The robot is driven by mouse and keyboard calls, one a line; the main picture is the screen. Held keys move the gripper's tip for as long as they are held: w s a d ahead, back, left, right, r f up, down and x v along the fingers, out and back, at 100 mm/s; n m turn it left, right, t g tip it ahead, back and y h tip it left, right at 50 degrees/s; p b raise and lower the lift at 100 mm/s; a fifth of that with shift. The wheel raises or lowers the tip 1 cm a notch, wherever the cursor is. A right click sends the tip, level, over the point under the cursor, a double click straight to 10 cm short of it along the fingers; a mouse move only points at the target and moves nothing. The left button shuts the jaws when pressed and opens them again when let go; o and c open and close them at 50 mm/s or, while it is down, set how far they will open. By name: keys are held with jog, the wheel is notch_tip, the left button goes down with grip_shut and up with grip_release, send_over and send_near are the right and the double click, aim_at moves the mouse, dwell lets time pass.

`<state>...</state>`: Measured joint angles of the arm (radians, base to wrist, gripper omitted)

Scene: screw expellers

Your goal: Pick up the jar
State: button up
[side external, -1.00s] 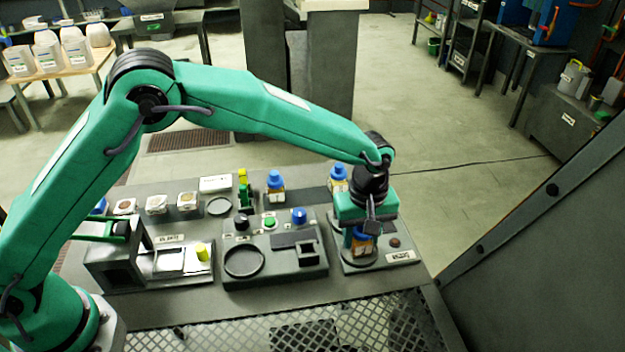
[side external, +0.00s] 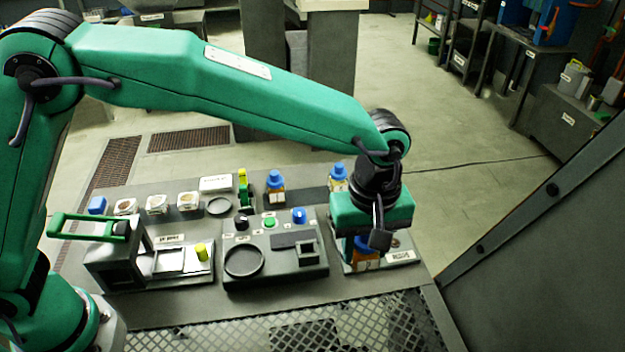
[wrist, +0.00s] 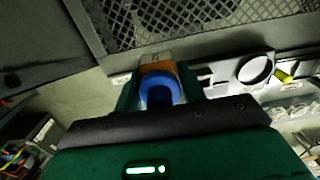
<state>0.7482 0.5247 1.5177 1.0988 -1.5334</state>
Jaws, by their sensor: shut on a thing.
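A jar with a blue lid and orange-brown contents (side external: 367,262) is between the fingers of my gripper (side external: 363,252), at the right end of the bench. My gripper is shut on it and points down. In the wrist view the jar (wrist: 160,88) shows lid-on between the two green fingers. The wrist hides much of the jar in the side view, and I cannot tell how far it is above the station below. Two similar blue-lidded jars (side external: 275,190) and (side external: 338,178) stand upright farther back.
A panel with knobs and a round ring (side external: 245,262) is left of my gripper. A press with a green handle (side external: 88,228) stands farther left. Small cups (side external: 187,202) line the back of the bench. A metal grating (side external: 300,330) lies in front.

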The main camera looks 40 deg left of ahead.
jog(key=shift+s+d+r, duration=0.25)
jog(key=shift+s+r, duration=0.1)
jog(key=shift+s, duration=0.15)
jog(key=shift+a, duration=0.1)
jog(key=shift+w+a, duration=0.1)
jog(key=shift+a, duration=0.45)
jog(key=s+a+f+n, duration=0.1)
jog(key=s+a+n, duration=0.2)
jog(key=a, duration=0.7)
jog(key=s+a+f+n, duration=0.1)
jog(key=s+a+n, duration=0.2)
jog(key=a, duration=0.7)
jog(key=shift+a, duration=0.4)
jog(key=shift+f, duration=0.1)
jog(key=shift+f, duration=2.25)
jog(key=shift+f, duration=1.1)
dwell(0.8)
